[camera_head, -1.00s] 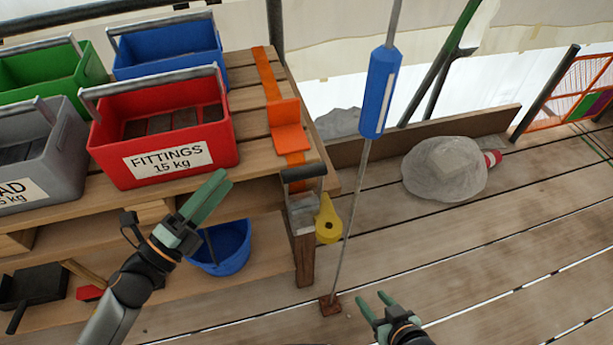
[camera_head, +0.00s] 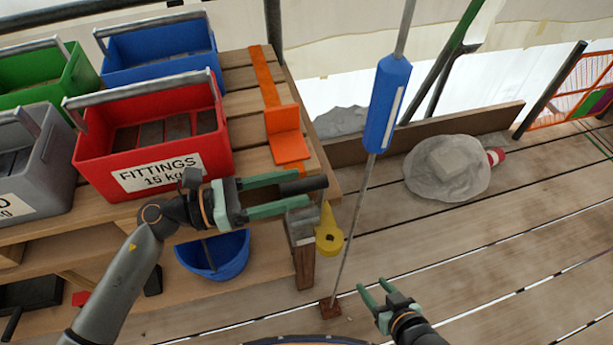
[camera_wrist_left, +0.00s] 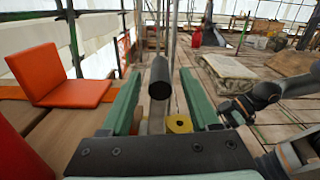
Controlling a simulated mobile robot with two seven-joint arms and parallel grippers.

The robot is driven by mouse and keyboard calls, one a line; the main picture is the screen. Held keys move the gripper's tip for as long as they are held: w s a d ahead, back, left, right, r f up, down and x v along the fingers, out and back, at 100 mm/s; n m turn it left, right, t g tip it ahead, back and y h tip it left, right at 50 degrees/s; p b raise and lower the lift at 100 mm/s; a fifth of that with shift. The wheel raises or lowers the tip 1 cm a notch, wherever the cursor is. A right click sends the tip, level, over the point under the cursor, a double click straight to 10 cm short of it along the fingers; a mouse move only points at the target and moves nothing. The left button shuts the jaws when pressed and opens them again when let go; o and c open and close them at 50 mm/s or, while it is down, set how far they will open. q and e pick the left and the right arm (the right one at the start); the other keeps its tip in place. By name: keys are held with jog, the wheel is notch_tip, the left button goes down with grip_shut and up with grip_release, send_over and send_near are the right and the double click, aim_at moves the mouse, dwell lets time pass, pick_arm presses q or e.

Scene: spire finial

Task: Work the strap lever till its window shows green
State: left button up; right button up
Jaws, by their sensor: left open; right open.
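The strap lever's dark handle (camera_head: 315,185) sticks out at the front corner of the bench, above its grey metal body (camera_head: 300,224). An orange strap (camera_head: 266,78) runs along the bench top under an orange angle piece (camera_head: 289,133). My left gripper (camera_head: 298,190) is open at the handle. In the left wrist view the handle (camera_wrist_left: 159,77) sits between the two open fingers, with gaps on both sides. A yellow piece (camera_head: 328,232) hangs beside the lever body. I cannot make out a window or its colour. My right gripper (camera_head: 372,284) is open and empty above the deck.
A red fittings box (camera_head: 150,160) stands on the bench left of the lever. A blue bucket (camera_head: 215,255) is below my left wrist. A thin rod with a blue sleeve (camera_head: 387,105) stands right of the lever. The deck on the right has a wrapped bundle (camera_head: 447,168).

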aim_at(306, 185)
pick_arm(q)
jog(key=shift+x, duration=1.75)
grip_shut()
